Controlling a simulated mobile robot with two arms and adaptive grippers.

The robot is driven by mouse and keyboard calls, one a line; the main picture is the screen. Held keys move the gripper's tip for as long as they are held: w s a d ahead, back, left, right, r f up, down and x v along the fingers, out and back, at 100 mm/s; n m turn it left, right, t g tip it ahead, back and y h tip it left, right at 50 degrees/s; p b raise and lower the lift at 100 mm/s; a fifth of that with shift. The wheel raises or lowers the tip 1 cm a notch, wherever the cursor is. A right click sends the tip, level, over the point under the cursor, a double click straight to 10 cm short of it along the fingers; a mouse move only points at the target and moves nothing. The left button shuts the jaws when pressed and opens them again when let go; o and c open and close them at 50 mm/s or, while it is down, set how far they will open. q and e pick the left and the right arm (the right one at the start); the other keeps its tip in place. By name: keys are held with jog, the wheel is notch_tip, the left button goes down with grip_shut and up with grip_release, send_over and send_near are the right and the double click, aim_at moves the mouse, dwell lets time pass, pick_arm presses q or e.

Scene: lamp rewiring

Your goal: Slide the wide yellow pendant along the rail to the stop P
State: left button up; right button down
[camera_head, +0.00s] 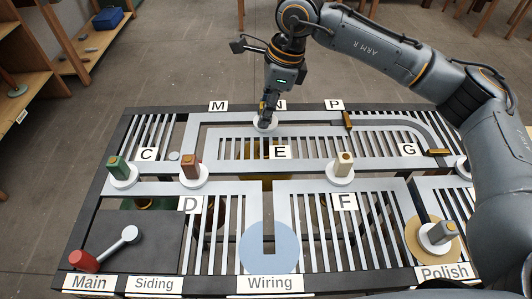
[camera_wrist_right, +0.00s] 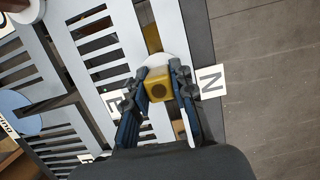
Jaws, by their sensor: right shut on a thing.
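The wide yellow pendant's square yellow knob (camera_wrist_right: 159,90) sits between the fingers of my right gripper (camera_head: 265,108), which is shut on it. In the wrist view my right gripper (camera_wrist_right: 160,80) has one finger on each side of the knob. Its white round collar (camera_head: 264,124) rests on the rail (camera_head: 225,122) beside the N label (camera_wrist_right: 210,82). A yellow part (camera_head: 255,150) shows below the slats and is mostly hidden. The P label (camera_head: 334,104) is to the right, with a brass stop piece (camera_head: 347,120) just below it. My left gripper is not in view.
A white-knobbed pendant (camera_head: 343,164) stands near F, a red-brown one (camera_head: 192,170) near D and a green one (camera_head: 119,168) near C. A grey one (camera_head: 441,233) stands at Polish. A brass piece (camera_head: 437,152) lies near G. The rail between N and P looks clear.

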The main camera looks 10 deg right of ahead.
jog(key=shift+d+f, duration=0.1)
jog(key=shift+f, duration=0.05)
jog(key=shift+d, duration=0.2)
jog(key=d+b, duration=0.1)
jog(key=d, duration=0.1)
jog(key=s+d, duration=0.1)
jog(key=d, duration=0.2)
jog(key=shift+s+d+f+b, duration=0.2)
jog(key=shift+d+b, duration=0.1)
jog(key=shift+b, duration=0.1)
jog(key=shift+s+d+r+b, duration=0.1)
jog(key=shift+s+d+b, duration=0.2)
jog(key=shift+d, duration=0.95)
jog(key=shift+s+d+f+b, duration=0.1)
jog(key=shift+s+d+b, duration=0.15)
jog(key=shift+d, duration=1.05)
jog(key=shift+s+d+r+b, duration=0.1)
jog(key=shift+s+d+b, duration=0.2)
jog(key=shift+d, duration=0.95)
jog(key=c, duration=1)
grip_release()
jog(key=shift+c, duration=0.2)
jog(key=shift+w, duration=0.15)
